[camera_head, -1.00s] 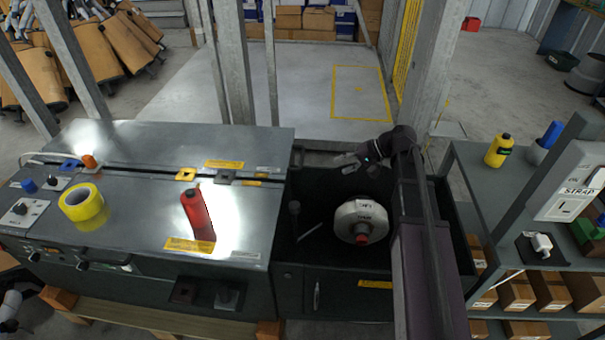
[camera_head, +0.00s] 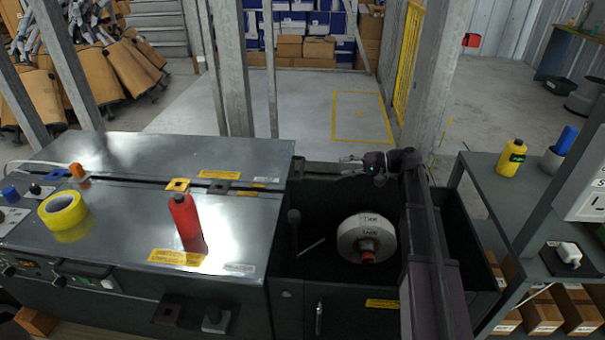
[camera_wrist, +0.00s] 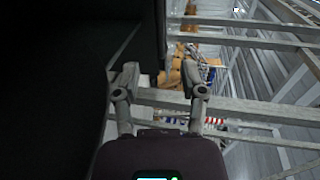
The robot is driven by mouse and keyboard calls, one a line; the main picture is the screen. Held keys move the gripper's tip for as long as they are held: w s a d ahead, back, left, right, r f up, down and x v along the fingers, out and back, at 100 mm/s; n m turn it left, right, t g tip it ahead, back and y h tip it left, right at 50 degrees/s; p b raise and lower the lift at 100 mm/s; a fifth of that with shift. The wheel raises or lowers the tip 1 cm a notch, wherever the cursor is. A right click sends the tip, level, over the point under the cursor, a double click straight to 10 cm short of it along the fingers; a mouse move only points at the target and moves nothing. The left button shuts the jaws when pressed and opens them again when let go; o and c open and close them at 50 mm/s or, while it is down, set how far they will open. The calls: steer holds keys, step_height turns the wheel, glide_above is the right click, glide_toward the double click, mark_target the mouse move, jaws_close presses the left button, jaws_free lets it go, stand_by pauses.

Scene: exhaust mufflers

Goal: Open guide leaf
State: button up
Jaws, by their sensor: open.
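My gripper (camera_head: 349,166) is at the back edge of the dark open bin in the head view, with its fingers pointing left and apart. A grey flat bar (camera_head: 318,168) runs along the bin's back edge just left of the fingertips; it may be the guide leaf, but I cannot tell for sure. In the wrist view my gripper (camera_wrist: 162,82) is open, with nothing held between the fingers. A dark panel (camera_wrist: 135,35) lies just beyond the fingertips there. Whether the fingers touch the bar is too small to tell.
A white round part with a red tip (camera_head: 362,235) sits in the bin (camera_head: 310,280). The steel bench (camera_head: 130,225) at left carries a red bottle (camera_head: 186,217) and yellow tape (camera_head: 62,210). A shelf (camera_head: 515,205) with a yellow bottle (camera_head: 511,158) stands at right.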

mark_target(302, 170)
steer(key=b+x, duration=0.2)
steer(key=x, duration=1.1)
steer(key=shift+a+f+b, duration=0.1)
steer(key=shift+a+b, duration=0.3)
jaws_close()
